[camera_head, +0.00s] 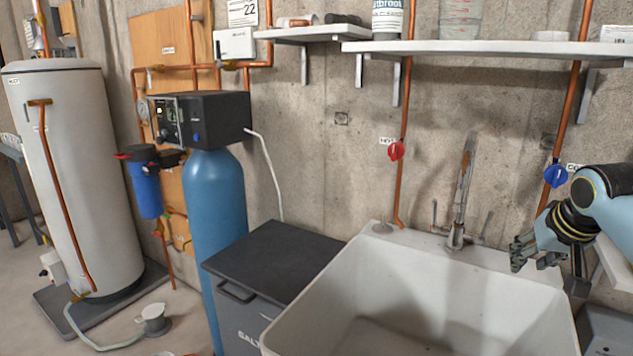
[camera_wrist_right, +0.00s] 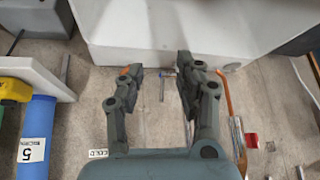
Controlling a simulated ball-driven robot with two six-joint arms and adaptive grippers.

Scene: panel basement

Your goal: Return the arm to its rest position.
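My right arm comes in from the right edge in the head view. Its gripper (camera_head: 522,252) hangs over the right back part of the sink (camera_head: 410,270), below and left of the blue valve handle (camera_head: 555,175) and apart from it. In the right wrist view this gripper (camera_wrist_right: 161,72) has its two fingers spread, with nothing held between them. The faucet (camera_head: 462,195) stands left of the gripper in the head view. My left gripper is not in view.
Shelves (camera_head: 490,48) with containers run along the wall above. A red valve handle (camera_head: 396,151) sits on a copper pipe left of the faucet. A dark-lidded salt bin (camera_head: 275,262), a blue tank (camera_head: 215,210) and a white water heater (camera_head: 70,170) stand to the left.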

